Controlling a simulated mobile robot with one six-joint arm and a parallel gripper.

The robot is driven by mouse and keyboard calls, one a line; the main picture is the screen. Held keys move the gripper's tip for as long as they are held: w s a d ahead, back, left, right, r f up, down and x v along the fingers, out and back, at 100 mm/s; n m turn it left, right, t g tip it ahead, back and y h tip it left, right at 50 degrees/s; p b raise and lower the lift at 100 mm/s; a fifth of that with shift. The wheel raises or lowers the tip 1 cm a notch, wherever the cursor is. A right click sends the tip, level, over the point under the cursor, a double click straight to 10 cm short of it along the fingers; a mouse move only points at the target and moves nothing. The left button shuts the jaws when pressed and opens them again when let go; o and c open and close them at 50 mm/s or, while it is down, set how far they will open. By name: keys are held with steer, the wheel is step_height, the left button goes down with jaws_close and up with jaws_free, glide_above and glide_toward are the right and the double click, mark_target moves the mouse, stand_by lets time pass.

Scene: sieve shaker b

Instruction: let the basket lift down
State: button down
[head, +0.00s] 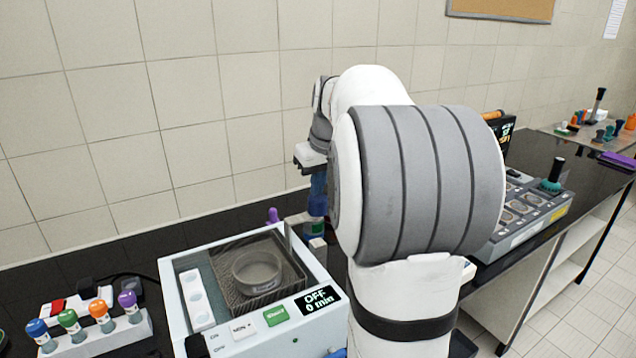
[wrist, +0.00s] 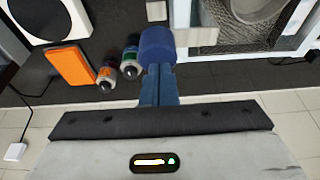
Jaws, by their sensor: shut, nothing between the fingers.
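The white bath unit (head: 262,342) stands on the dark bench in the head view, its display reading OFF, 0 min. A dark mesh basket (head: 288,295) sits in its opening with a round sieve (head: 257,271) in it. The basket's depth is hard to judge. The wrist view shows the sieve (wrist: 255,8) and basket cut off at the top right. My gripper (head: 317,205) is beyond the unit's far right corner, partly hidden by my arm. In the wrist view my gripper (wrist: 157,48) has its blue fingers together and empty, near a pale block (wrist: 190,20) beside the unit.
An orange-labelled bottle (wrist: 106,74) and a green-labelled bottle (wrist: 131,55) stand left of my fingers in the wrist view, by an orange slab (wrist: 70,66). A rack of coloured-capped tubes (head: 95,340) is left of the bath. The wall is close behind.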

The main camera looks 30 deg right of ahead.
mark_target(318, 198)
step_height(318, 198, down, 8)
steer(key=b, duration=0.6)
steer(key=shift+f, duration=0.25)
steer(key=shift+s+f, duration=0.1)
step_height(318, 198, up, 4)
steer(key=p, duration=0.3)
steer(key=v, duration=1)
steer(key=shift+r, duration=0.25)
